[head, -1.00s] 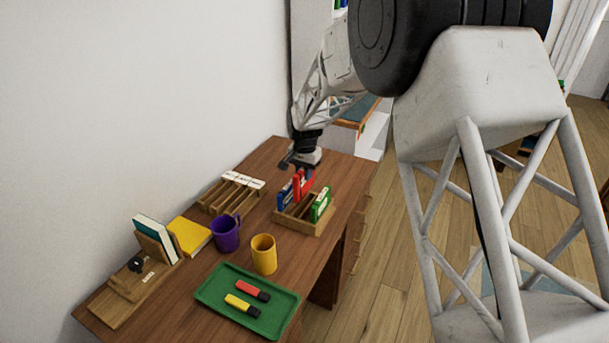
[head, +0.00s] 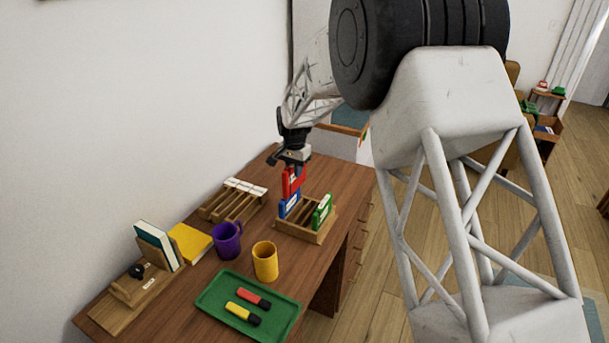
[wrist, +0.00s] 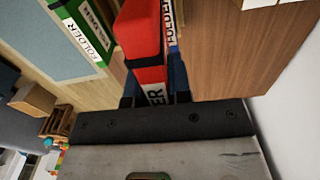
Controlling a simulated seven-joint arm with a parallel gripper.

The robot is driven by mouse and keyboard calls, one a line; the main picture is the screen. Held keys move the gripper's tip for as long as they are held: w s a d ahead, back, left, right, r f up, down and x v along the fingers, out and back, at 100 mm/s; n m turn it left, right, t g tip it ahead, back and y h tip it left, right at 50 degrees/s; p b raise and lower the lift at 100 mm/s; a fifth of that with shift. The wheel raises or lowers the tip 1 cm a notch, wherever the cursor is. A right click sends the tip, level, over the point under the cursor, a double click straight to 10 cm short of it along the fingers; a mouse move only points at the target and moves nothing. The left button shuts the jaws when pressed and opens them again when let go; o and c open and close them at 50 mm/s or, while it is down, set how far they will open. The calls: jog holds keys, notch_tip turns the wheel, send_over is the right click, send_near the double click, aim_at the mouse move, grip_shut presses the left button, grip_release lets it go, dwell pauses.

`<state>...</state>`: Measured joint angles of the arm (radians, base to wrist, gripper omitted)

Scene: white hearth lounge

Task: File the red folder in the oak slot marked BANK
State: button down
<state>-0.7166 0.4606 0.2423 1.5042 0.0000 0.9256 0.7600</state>
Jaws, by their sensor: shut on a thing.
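My gripper (head: 291,165) is shut on the red folder (head: 292,182) and holds it upright over the left side of a wooden rack (head: 318,238). The red folder is just above or behind a blue folder (head: 289,208); its lower end is partly hidden, so I cannot tell if it is fully clear. In the wrist view the red folder (wrist: 139,35) stands between the dark fingers. The oak slotted sorter (head: 222,212) lies to the left by the wall, with white labels (head: 246,188) along its back. The label words are too small to read.
A green folder (head: 322,211) stands in the rack's right side. A purple mug (head: 227,241), a yellow mug (head: 265,261) and a green tray (head: 212,301) with two markers are nearer. A yellow book (head: 190,243) and a bookend with books (head: 152,246) stand left.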

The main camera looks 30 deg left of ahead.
jog(key=s+a, duration=0.3)
jog(key=a, duration=0.6)
jog(key=s+a, duration=0.3)
jog(key=a, duration=0.7)
jog(key=s+a, duration=0.3)
jog(key=a, duration=0.7)
jog(key=shift+s+f, duration=0.2)
jog(key=shift+s, duration=0.2)
jog(key=shift+f, duration=0.1)
notch_tip(320, 180, down, 6)
jog(key=shift+f, duration=2.2)
jog(key=c, duration=1)
grip_release()
jog(key=shift+o, duration=0.2)
notch_tip(320, 180, up, 8)
jog(key=shift+f, duration=0.15)
